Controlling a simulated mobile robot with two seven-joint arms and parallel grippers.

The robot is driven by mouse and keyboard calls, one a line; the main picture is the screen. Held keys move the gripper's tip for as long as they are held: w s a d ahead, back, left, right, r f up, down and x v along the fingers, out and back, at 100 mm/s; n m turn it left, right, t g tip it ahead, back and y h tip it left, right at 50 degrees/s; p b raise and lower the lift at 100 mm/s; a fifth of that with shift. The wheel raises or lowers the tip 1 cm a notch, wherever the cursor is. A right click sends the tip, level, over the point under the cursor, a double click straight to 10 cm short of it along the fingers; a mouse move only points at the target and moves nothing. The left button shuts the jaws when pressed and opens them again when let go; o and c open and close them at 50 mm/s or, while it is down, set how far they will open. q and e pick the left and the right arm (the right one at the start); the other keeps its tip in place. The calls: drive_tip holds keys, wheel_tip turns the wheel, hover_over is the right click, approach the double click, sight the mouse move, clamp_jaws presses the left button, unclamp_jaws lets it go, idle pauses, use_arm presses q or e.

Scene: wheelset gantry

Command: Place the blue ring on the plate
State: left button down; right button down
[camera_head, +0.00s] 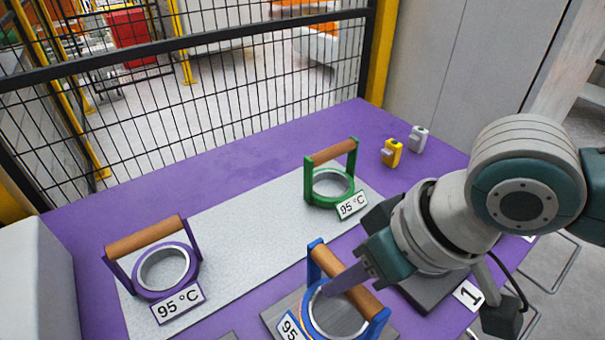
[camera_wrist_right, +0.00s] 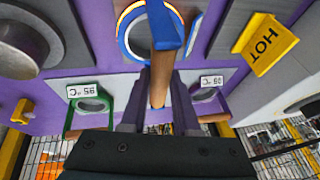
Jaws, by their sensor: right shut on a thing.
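The blue ring (camera_head: 313,310) has a wooden bar handle (camera_head: 365,293) between two blue uprights, and a 95 °C tag in front. It is at the lower middle of the head view, over a grey square plate (camera_head: 272,318); I cannot tell whether it touches it. An orange line shows along part of its rim. My right gripper (camera_head: 346,284) is shut on the handle. In the right wrist view the fingers (camera_wrist_right: 160,72) straddle the handle, with the blue ring (camera_wrist_right: 126,36) beyond. My left gripper is not in view.
A long light-grey plate (camera_head: 235,237) carries a purple ring (camera_head: 150,290) and a green ring (camera_head: 309,183). Small yellow (camera_head: 391,153) and grey (camera_head: 418,139) items stand behind. A dark plate (camera_head: 428,293) by a "1" sign (camera_head: 468,295) lies right. A mesh fence (camera_head: 200,110) bounds the back.

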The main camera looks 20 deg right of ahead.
drive_tip(key=c, duration=1.1)
unclamp_jaws()
drive_tip(key=shift+f, duration=0.15)
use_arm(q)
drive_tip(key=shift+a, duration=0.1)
use_arm(e)
drive_tip(key=o, duration=0.4)
drive_tip(key=shift+o, duration=0.2)
drive_tip(key=shift+r, duration=0.35)
drive_tip(key=p+v, duration=0.3)
drive_tip(key=v, duration=0.8)
drive_tip(key=s+a, duration=0.3)
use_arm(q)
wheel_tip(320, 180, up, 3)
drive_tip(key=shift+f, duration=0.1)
use_arm(e)
drive_tip(key=s+d+f+m+h, duration=0.1)
drive_tip(key=s+d+f+h, duration=0.1)
drive_tip(key=s+d, duration=0.4)
drive_tip(key=shift+s+f+m+h, duration=0.15)
drive_tip(key=shift+s+m+h, duration=0.15)
drive_tip(key=shift+s+h, duration=0.4)
drive_tip(key=shift+d, duration=0.1)
